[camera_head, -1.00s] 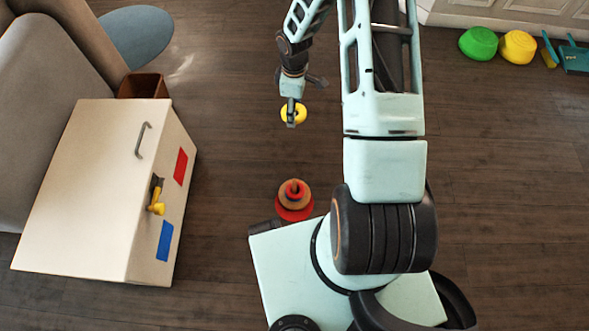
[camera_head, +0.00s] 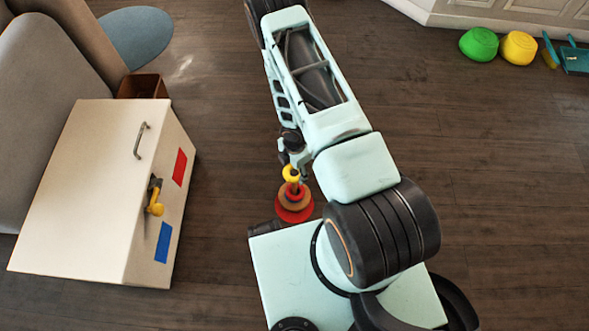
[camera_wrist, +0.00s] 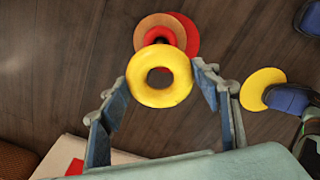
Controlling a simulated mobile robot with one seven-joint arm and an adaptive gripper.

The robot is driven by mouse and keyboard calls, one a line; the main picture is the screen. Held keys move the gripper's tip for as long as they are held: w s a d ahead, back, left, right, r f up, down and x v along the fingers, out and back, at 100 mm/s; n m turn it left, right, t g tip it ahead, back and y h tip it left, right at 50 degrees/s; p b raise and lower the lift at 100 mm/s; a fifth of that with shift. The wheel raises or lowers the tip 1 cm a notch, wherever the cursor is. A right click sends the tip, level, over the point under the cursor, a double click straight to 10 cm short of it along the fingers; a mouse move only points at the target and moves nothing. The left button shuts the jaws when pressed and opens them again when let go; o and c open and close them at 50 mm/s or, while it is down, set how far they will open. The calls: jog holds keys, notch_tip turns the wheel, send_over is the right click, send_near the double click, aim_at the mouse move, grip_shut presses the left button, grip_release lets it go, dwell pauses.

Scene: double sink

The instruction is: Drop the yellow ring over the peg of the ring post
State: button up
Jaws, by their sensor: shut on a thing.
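My gripper (camera_wrist: 160,78) is shut on the yellow ring (camera_wrist: 160,98), which sits between its two fingers. In the head view the ring (camera_head: 290,173) is held up at the end of my arm, just beyond the ring post. The ring post (camera_head: 295,207) stands on the floor near my base, with a wide red layer, an orange-brown layer and a small red top. In the wrist view the post (camera_wrist: 153,28) lies beyond the ring, offset toward the top of the picture, and the ring overlaps its near edge. The ring's height above the peg is unclear.
A white cabinet (camera_head: 85,190) with a yellow lever (camera_head: 155,208) stands at the left, and a brown bin (camera_head: 143,86) behind it. A flat yellow disc (camera_wrist: 262,85) shows in the wrist view.

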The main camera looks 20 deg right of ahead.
jog(key=shift+f+b, duration=3.95)
jog(key=shift+f, duration=0.55)
jog(key=o, duration=1.2)
jog(key=shift+r, duration=0.15)
notch_tip(320, 180, up, 12)
jog(key=shift+w, duration=0.15)
